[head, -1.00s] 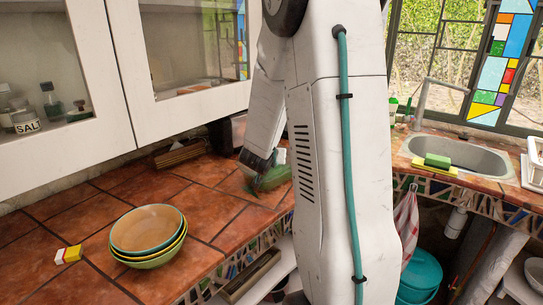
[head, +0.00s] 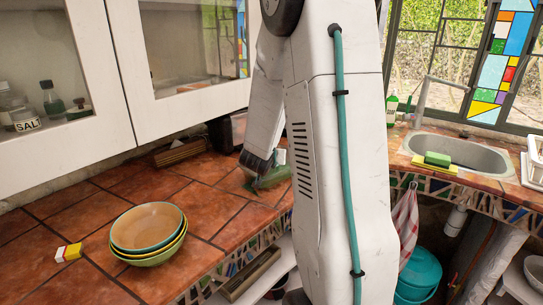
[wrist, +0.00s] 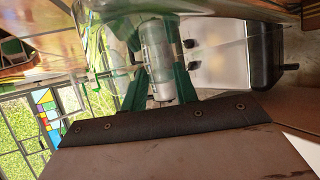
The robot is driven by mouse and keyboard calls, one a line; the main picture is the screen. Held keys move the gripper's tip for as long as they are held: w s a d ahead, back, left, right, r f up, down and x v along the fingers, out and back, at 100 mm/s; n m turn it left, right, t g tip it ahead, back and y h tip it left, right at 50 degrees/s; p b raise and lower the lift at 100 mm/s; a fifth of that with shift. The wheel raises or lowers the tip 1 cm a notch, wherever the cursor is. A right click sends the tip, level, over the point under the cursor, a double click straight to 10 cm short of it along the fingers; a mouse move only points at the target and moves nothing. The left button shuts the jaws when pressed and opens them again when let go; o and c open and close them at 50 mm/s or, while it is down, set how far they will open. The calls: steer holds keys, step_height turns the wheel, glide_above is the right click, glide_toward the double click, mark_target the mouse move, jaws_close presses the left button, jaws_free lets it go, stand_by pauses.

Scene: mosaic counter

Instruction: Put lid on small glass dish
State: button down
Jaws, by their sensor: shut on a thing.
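My gripper (head: 258,162) is low over the tiled counter, left of my arm column, at a greenish glass thing (head: 274,178). I cannot make out the small glass dish as a separate thing. My gripper and the glass overlap the place, so I cannot tell whether lid and dish touch.
Wall cabinets (head: 60,75) hang above. A sink (head: 455,155) with a green sponge (head: 437,159) is at right. Tiles between bowls and gripper are clear.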

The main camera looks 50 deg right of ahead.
steer(key=c, duration=0.5)
jaws_free()
steer(key=shift+r, duration=3.45)
